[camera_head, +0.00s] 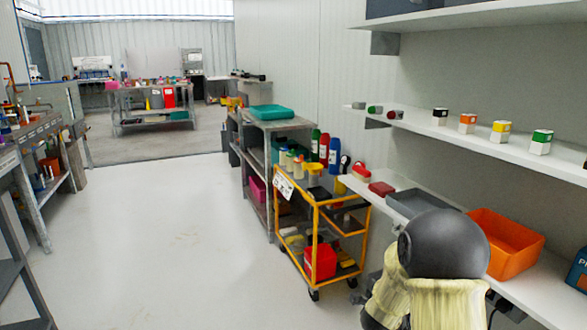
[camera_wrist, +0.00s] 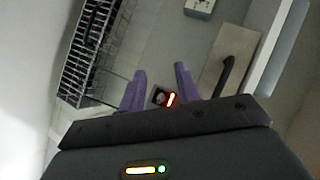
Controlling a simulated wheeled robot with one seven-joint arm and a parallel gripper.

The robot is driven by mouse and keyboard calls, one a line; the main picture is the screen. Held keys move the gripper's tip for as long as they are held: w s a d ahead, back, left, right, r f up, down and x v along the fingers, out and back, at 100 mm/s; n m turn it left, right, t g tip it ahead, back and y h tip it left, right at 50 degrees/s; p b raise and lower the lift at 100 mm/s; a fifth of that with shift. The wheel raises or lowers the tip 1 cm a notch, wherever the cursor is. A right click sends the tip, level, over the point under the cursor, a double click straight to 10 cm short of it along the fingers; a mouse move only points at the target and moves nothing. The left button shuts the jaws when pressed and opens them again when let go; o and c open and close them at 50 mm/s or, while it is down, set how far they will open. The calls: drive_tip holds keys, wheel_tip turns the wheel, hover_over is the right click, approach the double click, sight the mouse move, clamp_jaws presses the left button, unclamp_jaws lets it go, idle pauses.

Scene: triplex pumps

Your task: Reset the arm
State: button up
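My gripper (camera_wrist: 160,80) shows in the wrist view with its two purple fingers spread apart. Nothing is held between the fingertips. A small dark item and a glowing red mark show in the gap near the finger bases; I cannot tell what they belong to. In the head view my arm (camera_head: 445,245) shows at the lower right as a dark grey rounded joint with a cream cover, in front of the lower shelf. My gripper does not show clearly in the head view.
An orange bin (camera_head: 505,245) and a grey tray (camera_head: 415,203) sit on the lower shelf near my arm. A yellow trolley (camera_head: 318,235) stands left of it. Small boxes line the upper shelf (camera_head: 470,137). The floor (camera_head: 160,230) at left is clear. A black wire rack (camera_wrist: 90,45) shows in the wrist view.

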drive_tip(key=s+a+r+n+g+y+p, duration=0.2)
drive_tip(key=s+a+r+n+y+p, duration=0.15)
drive_tip(key=s+a+n+y, duration=0.4)
drive_tip(key=s+a+r+n+g+p, duration=0.1)
drive_tip(key=s+a+r+n+g, duration=0.15)
drive_tip(key=s+n, duration=0.5)
drive_tip(key=s+a+r+n+g+p, duration=0.1)
drive_tip(key=s+a+n+g, duration=0.3)
drive_tip(key=s, duration=0.6)
wheel_tip(320, 180, up, 38)
drive_tip(key=d+n+p, duration=0.1)
drive_tip(key=p, duration=3.7)
drive_tip(key=shift+s+t, duration=0.1)
drive_tip(key=shift+t, duration=0.15)
